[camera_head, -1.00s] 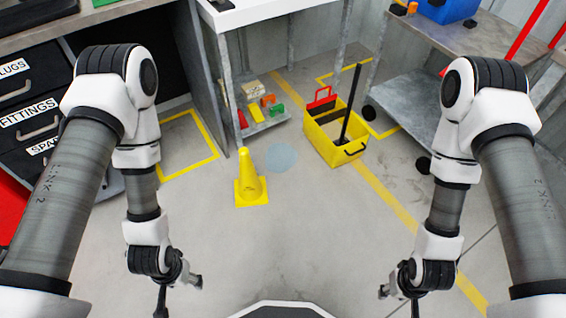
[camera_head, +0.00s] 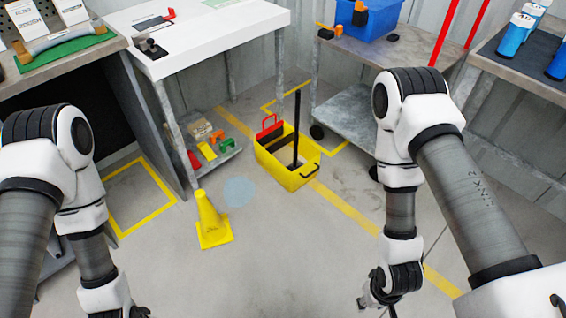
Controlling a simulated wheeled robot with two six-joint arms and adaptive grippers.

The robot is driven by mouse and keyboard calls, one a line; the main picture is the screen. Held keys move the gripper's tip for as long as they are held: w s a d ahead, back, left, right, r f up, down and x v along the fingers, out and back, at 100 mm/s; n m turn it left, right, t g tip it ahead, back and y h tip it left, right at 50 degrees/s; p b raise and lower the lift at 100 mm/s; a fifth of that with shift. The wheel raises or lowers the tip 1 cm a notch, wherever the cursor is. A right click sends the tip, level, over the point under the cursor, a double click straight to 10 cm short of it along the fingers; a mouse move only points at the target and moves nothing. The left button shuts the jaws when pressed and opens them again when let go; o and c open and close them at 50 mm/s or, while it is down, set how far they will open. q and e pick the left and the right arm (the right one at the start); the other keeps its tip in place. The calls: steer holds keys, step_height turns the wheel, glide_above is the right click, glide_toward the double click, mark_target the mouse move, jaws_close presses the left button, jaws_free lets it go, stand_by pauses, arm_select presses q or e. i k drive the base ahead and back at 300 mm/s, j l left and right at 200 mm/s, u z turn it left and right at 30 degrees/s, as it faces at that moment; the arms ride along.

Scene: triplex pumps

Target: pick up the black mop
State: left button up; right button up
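The black mop (camera_head: 297,128) stands nearly upright in the yellow mop bucket (camera_head: 301,179) on the floor, ahead of me near the middle.
A yellow cone (camera_head: 211,221) stands left of the bucket, beside a bluish floor patch (camera_head: 239,192). A white-topped table (camera_head: 205,35) with a loaded low shelf is behind left. A metal cart (camera_head: 352,50) with a blue bin (camera_head: 375,17) is behind right. Floor in front is clear.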

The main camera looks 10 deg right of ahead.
mark_target(296, 164)
steer(key=i+l+z, duration=0.4)
steer(key=i+l, duration=0.15)
steer(key=i, duration=0.2)
steer(key=i+l+z, duration=0.2)
steer(key=i, duration=0.15)
